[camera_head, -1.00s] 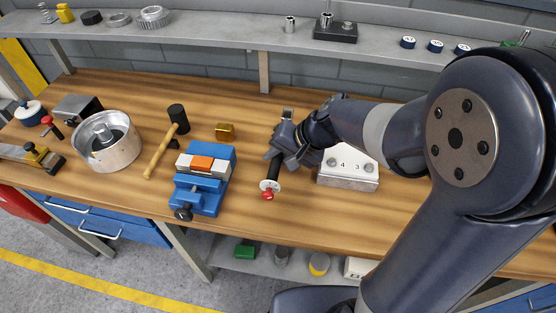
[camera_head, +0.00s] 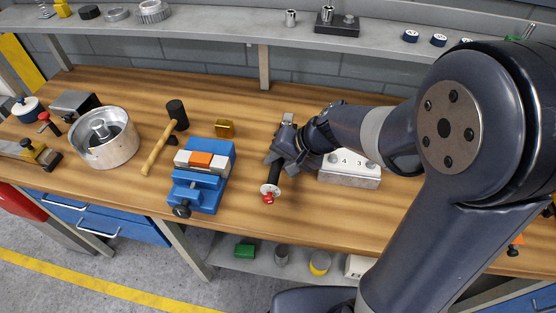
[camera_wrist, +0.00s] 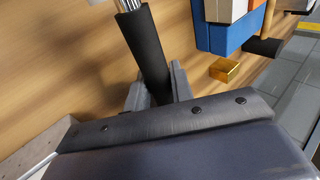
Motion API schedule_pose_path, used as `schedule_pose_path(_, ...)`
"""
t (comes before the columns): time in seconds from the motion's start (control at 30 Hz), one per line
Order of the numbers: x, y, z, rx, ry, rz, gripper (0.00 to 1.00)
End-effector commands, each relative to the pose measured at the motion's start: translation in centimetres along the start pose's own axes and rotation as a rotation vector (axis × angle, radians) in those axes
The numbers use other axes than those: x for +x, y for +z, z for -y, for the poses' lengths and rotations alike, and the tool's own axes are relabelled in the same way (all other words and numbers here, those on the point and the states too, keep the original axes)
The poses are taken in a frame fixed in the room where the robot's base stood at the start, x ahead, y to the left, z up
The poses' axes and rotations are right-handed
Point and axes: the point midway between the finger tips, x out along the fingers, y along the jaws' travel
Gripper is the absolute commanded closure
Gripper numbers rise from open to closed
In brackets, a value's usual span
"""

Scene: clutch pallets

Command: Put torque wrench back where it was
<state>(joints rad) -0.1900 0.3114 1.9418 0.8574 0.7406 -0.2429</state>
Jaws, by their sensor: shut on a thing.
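The torque wrench has a black handle (camera_head: 274,173), a white ring and a red end knob (camera_head: 268,198) toward the bench's front. A metal part (camera_head: 287,118) shows beyond my fingers, apparently its other end. My gripper (camera_head: 283,153) is shut on the wrench around its middle, over the wooden bench. In the wrist view the black handle (camera_wrist: 146,48) runs up from between my fingers (camera_wrist: 153,92). I cannot tell whether the wrench touches the bench. A grey block marked 4 and 3 (camera_head: 349,180) sits just right of my gripper, partly hidden by my arm.
A blue vise (camera_head: 207,196) stands to the left, with a brass block (camera_head: 225,128) behind it. A mallet (camera_head: 160,150) and a metal drum (camera_head: 112,150) lie further left. A grey shelf (camera_head: 200,32) runs along the back. Bare bench (camera_head: 240,215) lies left of the wrench.

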Motion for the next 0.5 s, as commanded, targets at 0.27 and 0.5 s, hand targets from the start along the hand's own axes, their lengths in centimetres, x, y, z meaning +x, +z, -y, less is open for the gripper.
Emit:
schedule_pose_path(0.27, -0.02, -0.01, 0.02, 0.000, 0.000, 0.000, 0.63)
schedule_pose_path(0.5, -0.01, -0.01, 0.02, 0.000, 0.000, 0.000, 0.56)
